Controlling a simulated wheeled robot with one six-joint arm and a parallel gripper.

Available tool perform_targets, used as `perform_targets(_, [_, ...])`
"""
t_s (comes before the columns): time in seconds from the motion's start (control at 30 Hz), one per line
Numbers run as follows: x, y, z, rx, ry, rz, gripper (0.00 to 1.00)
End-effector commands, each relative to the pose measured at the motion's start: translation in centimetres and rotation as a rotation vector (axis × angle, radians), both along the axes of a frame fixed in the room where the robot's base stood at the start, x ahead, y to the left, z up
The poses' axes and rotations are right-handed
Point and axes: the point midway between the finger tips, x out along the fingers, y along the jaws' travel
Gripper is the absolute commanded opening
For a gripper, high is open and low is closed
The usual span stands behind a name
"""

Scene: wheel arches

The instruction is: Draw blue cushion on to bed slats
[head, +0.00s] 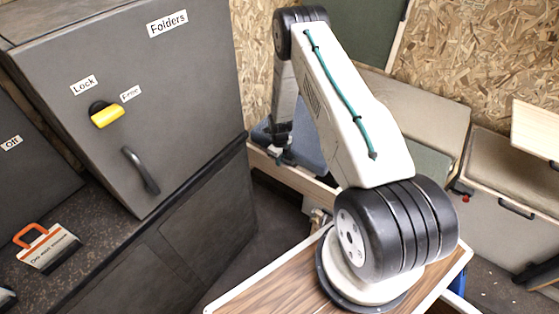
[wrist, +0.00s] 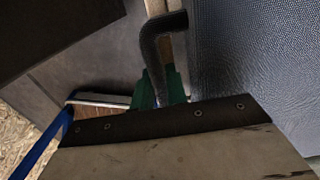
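The blue cushion (head: 308,148) is at the back of the room, partly hidden behind my arm in the head view. In the wrist view its woven blue face (wrist: 255,75) fills the right side and looks close. A dark bent bar, seemingly a handle (wrist: 160,50), runs along the cushion's left edge. My gripper (wrist: 158,92) has green fingers, one on each side of the bar's lower end. Whether they press on it is not clear. In the head view my gripper (head: 277,143) is a small dark shape beside the cushion. No bed slats can be made out with certainty.
A pale wooden edge (head: 290,176) runs below the cushion. A grey cabinet (head: 130,100) with a yellow latch stands at left, above a dark counter. Dark floor shows between.

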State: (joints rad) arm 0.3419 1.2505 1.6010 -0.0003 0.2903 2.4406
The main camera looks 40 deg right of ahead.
Motion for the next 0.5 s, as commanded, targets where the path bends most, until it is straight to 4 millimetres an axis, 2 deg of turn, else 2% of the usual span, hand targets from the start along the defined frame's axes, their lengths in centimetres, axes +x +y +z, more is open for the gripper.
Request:
perform_targets(0.03, [0.0,-0.1,0.0,0.0,0.0,-0.003,0.28])
perform_targets(0.07, [0.0,-0.2,0.0,0.0,0.0,-0.003,0.36])
perform_targets(0.1, [0.0,-0.2,0.0,0.0,0.0,-0.003,0.39])
perform_targets(0.37, [0.0,-0.1,0.1,0.0,0.0,-0.002,0.39])
perform_targets(0.5, [0.1,-0.1,1.2,-0.001,-0.003,-0.001,0.39])
